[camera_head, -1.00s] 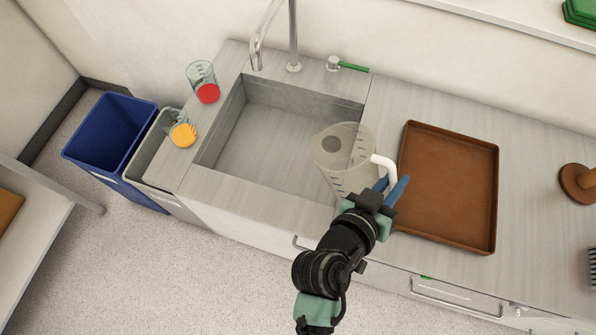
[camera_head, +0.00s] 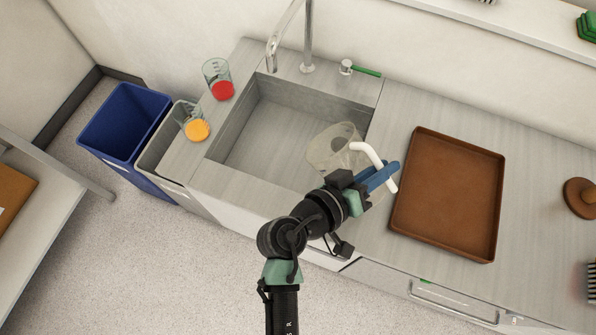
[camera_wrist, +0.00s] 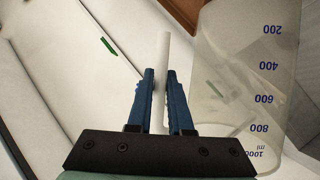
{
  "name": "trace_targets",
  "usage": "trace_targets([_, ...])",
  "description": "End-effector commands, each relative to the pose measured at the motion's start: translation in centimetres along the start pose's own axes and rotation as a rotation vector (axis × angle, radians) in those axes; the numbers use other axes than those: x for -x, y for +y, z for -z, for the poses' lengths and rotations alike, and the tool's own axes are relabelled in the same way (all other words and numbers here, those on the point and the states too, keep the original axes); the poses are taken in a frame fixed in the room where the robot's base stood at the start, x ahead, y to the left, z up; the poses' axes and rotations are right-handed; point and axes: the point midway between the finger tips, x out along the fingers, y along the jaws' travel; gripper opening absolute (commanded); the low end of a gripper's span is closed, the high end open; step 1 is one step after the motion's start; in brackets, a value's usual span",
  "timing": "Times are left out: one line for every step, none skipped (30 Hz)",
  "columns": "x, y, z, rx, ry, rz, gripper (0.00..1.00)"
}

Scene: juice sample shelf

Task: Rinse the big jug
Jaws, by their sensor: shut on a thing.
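The big jug (camera_head: 334,147) is translucent with a white handle (camera_head: 375,157). My gripper (camera_head: 384,176) is shut on the handle, with its blue fingers either side of it. The jug hangs over the right front part of the sink (camera_head: 262,130) and looks tilted. In the wrist view the handle (camera_wrist: 162,75) is between the fingers, and the jug (camera_wrist: 235,85) is at the right with its printed scale upside down. I cannot see any liquid in the jug.
A beaker with red contents (camera_head: 222,90) and one with orange contents (camera_head: 197,129) stand left of the sink. An empty brown tray (camera_head: 446,245) lies to the right. A blue bin (camera_head: 122,130) and a grey bin (camera_head: 165,150) stand on the floor at left.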

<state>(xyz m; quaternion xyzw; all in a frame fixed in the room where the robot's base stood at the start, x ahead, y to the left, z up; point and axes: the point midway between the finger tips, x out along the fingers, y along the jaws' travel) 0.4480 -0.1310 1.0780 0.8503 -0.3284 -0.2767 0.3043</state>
Motion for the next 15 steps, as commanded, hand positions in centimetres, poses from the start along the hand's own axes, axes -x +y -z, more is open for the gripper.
trace_targets([0.04, 0.11, 0.29, 0.003, 0.004, -0.004, 0.0])
trace_targets([0.06, 0.1, 0.31, 0.007, 0.004, -0.005, 0.0])
trace_targets([0.07, 0.09, 0.34, 0.012, 0.003, -0.007, 0.0])
trace_targets([0.09, 0.09, 0.36, 0.015, 0.003, -0.008, 0.0])
trace_targets([0.1, 0.09, 0.39, 0.018, 0.003, -0.01, 0.0])
trace_targets([0.12, 0.09, 0.43, 0.023, 0.004, -0.012, 0.0])
trace_targets([0.14, 0.09, 0.47, 0.026, 0.004, -0.013, 0.0])
trace_targets([0.15, 0.09, 0.5, 0.03, 0.004, -0.015, 0.0])
trace_targets([0.17, 0.09, 0.55, 0.034, 0.004, -0.017, 0.0])
trace_targets([0.18, 0.09, 0.58, 0.037, 0.004, -0.018, 0.0])
trace_targets([0.19, 0.09, 0.61, 0.04, 0.004, -0.02, 0.0])
trace_targets([0.21, 0.08, 0.65, 0.045, 0.004, -0.021, 0.0])
trace_targets([0.22, 0.07, 0.68, 0.048, 0.005, -0.022, 0.0])
trace_targets([0.23, 0.06, 0.71, 0.051, 0.005, -0.024, 0.0])
trace_targets([0.24, 0.03, 0.74, 0.055, 0.004, -0.025, 0.0])
